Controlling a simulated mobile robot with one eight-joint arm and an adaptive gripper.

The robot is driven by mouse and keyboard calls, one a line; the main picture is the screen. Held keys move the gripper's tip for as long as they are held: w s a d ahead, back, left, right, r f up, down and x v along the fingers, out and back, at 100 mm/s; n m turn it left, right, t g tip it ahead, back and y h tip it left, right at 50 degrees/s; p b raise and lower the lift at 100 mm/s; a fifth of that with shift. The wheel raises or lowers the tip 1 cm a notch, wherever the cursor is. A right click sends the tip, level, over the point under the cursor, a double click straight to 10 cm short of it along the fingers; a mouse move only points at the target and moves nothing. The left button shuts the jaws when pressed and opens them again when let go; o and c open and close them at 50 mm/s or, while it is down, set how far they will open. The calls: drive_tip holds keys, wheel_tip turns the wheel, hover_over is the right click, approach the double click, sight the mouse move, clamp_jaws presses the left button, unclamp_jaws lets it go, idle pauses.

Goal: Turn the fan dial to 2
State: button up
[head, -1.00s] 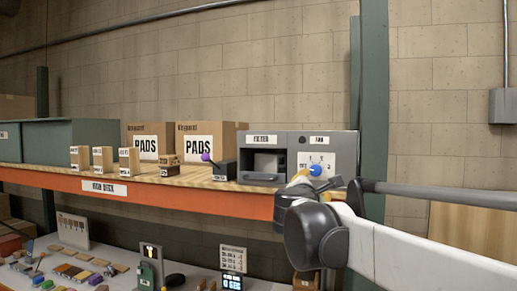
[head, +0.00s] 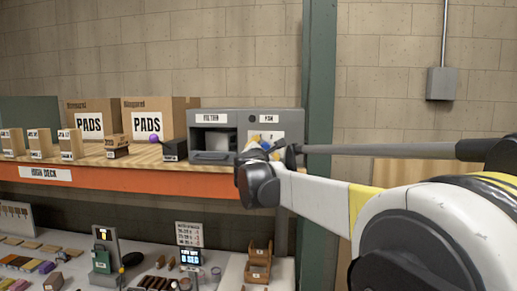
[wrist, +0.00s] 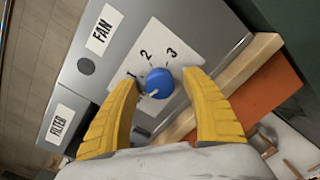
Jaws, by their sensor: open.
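The blue fan dial (wrist: 160,82) sits on a white plate marked 1, 2 and 3 on the grey fan and filter unit (wrist: 83,88). A small white mark on the dial points down-left in the wrist view, away from the 2. My gripper (wrist: 160,76) is open, with one yellow finger on each side of the dial. A gap shows between each fingertip and the dial. In the head view my gripper (head: 268,150) is in front of the unit (head: 290,118) and hides most of the dial.
The unit stands at the right end of an orange-edged shelf (head: 130,182), by a green post (head: 319,100). A small dark box with a purple knob (head: 175,150) and cardboard PADS boxes (head: 150,108) stand left of it. A lower bench holds many small items.

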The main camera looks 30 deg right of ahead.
clamp_jaws()
drive_tip(key=shift+m, duration=0.4)
drive_tip(key=m+b, duration=0.1)
drive_tip(key=m, duration=0.2)
drive_tip(key=shift+m, duration=0.3)
drive_tip(key=m+b, duration=0.1)
drive_tip(key=m, duration=0.4)
drive_tip(key=shift+y+b, duration=0.3)
drive_tip(key=shift+b, duration=0.05)
drive_tip(key=m+b, duration=0.1)
drive_tip(key=m, duration=0.4)
drive_tip(key=shift+m, duration=0.3)
drive_tip(key=shift+r+m, duration=0.1)
drive_tip(key=shift+m, duration=2)
